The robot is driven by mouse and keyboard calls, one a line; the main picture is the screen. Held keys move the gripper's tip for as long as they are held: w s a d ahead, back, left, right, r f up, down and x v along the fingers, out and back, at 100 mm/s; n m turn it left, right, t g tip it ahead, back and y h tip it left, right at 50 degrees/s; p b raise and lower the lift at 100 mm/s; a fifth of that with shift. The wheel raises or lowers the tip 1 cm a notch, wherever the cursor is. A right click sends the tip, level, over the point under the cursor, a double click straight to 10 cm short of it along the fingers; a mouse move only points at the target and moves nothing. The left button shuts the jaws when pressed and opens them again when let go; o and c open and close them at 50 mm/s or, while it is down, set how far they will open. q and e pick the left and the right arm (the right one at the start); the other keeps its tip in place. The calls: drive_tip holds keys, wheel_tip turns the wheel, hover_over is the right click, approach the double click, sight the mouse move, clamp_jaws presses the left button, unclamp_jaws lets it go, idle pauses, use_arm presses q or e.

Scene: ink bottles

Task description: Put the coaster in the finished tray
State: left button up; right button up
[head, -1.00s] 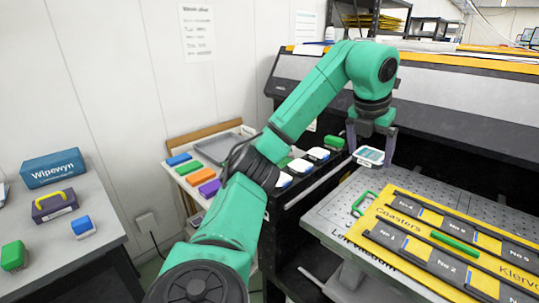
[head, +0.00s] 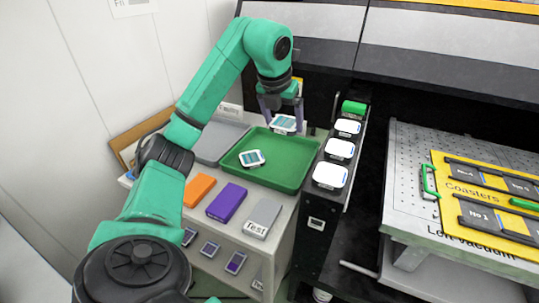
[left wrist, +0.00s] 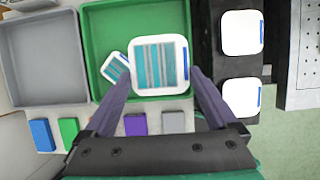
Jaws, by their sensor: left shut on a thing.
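My left gripper (head: 284,113) is shut on a white coaster (head: 284,124) with a teal striped print. It holds the coaster over the far right part of a green tray (head: 227,163). In the left wrist view the held coaster (left wrist: 159,65) lies between the fingertips, above the green tray (left wrist: 120,16). No tray label is readable. My right gripper is not in view.
A grey tray (head: 222,138) stands left of the green one. Orange (head: 199,190), purple (head: 227,202) and grey (head: 263,218) blocks line the table's front. White coasters (head: 340,150) stand in a dark rack at right. A yellow board (head: 470,177) lies on the perforated bed.

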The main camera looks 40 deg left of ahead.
sight(282, 173)
use_arm(q)
wheel_tip(282, 173, down, 15)
drive_tip(key=b, duration=0.3)
drive_tip(key=shift+f, duration=0.45)
drive_tip(key=o, duration=1.2)
drive_tip(key=shift+f, duration=0.1)
drive_tip(key=shift+c, duration=0.2)
